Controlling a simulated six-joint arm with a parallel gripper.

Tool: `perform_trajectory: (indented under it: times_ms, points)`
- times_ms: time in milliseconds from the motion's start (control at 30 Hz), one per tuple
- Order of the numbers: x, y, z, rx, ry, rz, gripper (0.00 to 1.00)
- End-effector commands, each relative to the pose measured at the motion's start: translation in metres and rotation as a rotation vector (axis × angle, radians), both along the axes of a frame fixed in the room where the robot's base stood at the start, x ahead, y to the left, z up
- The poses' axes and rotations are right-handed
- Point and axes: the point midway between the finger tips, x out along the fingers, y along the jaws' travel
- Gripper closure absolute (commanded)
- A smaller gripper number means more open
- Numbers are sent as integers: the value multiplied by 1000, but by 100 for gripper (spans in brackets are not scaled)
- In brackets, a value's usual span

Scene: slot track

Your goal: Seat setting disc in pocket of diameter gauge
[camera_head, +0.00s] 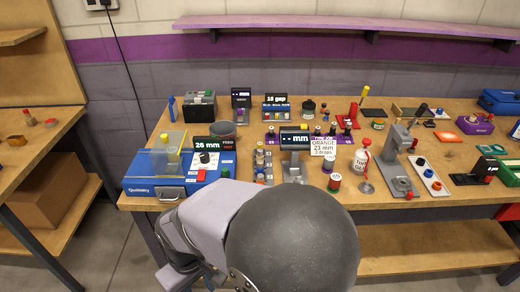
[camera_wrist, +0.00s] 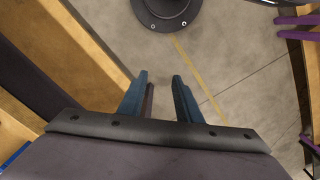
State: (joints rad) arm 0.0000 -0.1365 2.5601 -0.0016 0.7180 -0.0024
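A grey stand with a dark display reading "-- mm" (camera_head: 294,140) is at mid bench in the head view; it looks like the diameter gauge, but its pocket is too small to make out. Small coloured round pieces (camera_head: 260,158) stand in a rack just left of it. Which piece is the setting disc I cannot tell. My gripper (camera_wrist: 160,75) shows in the wrist view with its two blue fingers apart and nothing between them. It points at the floor, away from the bench top. The head view does not show the fingers; my arm fills the lower middle.
A blue machine with a clear cover and "26 mm" display (camera_head: 155,185) stands at the bench's left. A white card reading "ORANGE 23 mm 3 drops" (camera_head: 323,146), a white bottle (camera_head: 362,157) and a grey press (camera_head: 397,160) stand right of the gauge. The bench is crowded.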

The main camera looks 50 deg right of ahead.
Motion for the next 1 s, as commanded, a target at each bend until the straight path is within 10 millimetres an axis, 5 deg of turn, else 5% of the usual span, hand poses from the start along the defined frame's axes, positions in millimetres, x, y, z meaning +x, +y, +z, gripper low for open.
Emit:
perform_trajectory:
  times_ms: [100,167,467,667,867,1000]
  points:
    - [0,0,0,0,0,0,69]
    - [0,0,0,0,0,0,59]
    - [1,-1,2,0,1,-4,59]
    - [23,-16,29,7,11,-91,59]
    - [72,-69,86,30,40,-316,59]
    - [109,-131,118,56,44,-495,59]
